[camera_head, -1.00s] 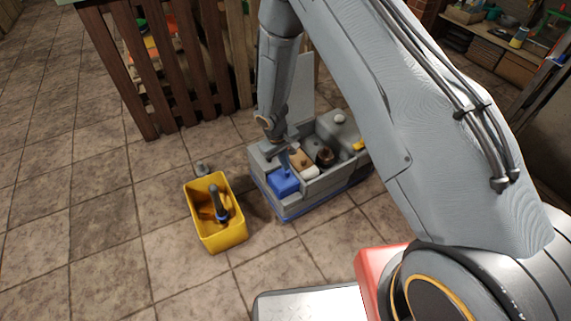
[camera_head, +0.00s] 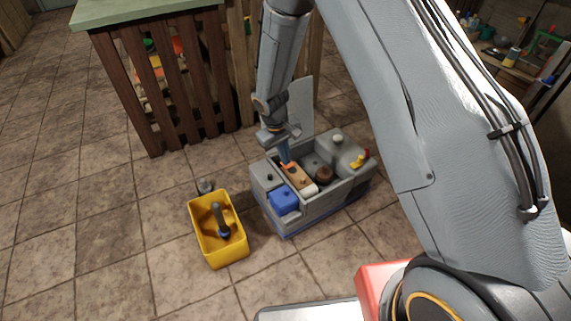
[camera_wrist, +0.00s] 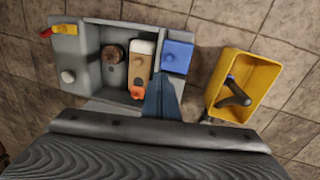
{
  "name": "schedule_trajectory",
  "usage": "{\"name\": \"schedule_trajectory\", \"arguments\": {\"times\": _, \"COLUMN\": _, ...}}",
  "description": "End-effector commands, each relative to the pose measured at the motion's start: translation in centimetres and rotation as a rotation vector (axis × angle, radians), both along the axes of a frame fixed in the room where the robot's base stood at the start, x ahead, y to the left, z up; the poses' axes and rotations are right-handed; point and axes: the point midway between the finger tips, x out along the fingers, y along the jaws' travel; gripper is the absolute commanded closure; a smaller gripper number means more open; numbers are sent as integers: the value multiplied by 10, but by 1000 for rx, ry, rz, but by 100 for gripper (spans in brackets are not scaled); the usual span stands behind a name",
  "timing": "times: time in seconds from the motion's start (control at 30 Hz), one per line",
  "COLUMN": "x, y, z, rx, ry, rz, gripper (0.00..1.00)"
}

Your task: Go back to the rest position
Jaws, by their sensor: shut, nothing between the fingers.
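My gripper (camera_head: 287,160) is shut and empty, pointing down over the grey box (camera_head: 325,203). In the wrist view its bluish fingers (camera_wrist: 161,98) reach over the box's near edge, between a blue block (camera_wrist: 177,57) and an orange piece (camera_wrist: 137,93). The blue block also shows in the head view (camera_head: 284,200), at the box's front left corner. I cannot tell whether the fingertips touch anything. A tan block (camera_head: 299,177) and a dark brown round object (camera_head: 323,174) sit inside the box.
A yellow bin (camera_head: 238,248) holding a dark-handled tool (camera_head: 220,218) stands left of the box. A small grey object (camera_head: 205,185) is behind the bin. A slatted wooden counter (camera_head: 165,90) stands behind. Tiled floor is free at the left.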

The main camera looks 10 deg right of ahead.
Motion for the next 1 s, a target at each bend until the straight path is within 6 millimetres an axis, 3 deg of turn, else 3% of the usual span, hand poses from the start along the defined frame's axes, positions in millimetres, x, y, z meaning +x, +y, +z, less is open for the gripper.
{"name": "schedule_trajectory", "arguments": {"times": 0.27, "x": -1, "y": 0, "z": 8, "rx": 1, "ry": 1, "rz": -1, "gripper": 100}}
{"name": "schedule_trajectory", "arguments": {"times": 0.37, "x": -3, "y": 0, "z": 22, "rx": 2, "ry": -2, "rz": -8, "gripper": 100}}
{"name": "schedule_trajectory", "arguments": {"times": 0.47, "x": -11, "y": 0, "z": 52, "rx": 7, "ry": -6, "rz": -22, "gripper": 100}}
{"name": "schedule_trajectory", "arguments": {"times": 0.67, "x": -44, "y": -3, "z": 128, "rx": 24, "ry": -3, "rz": -60, "gripper": 100}}
{"name": "schedule_trajectory", "arguments": {"times": 1.0, "x": -128, "y": -12, "z": 233, "rx": 76, "ry": 15, "rz": -114, "gripper": 100}}
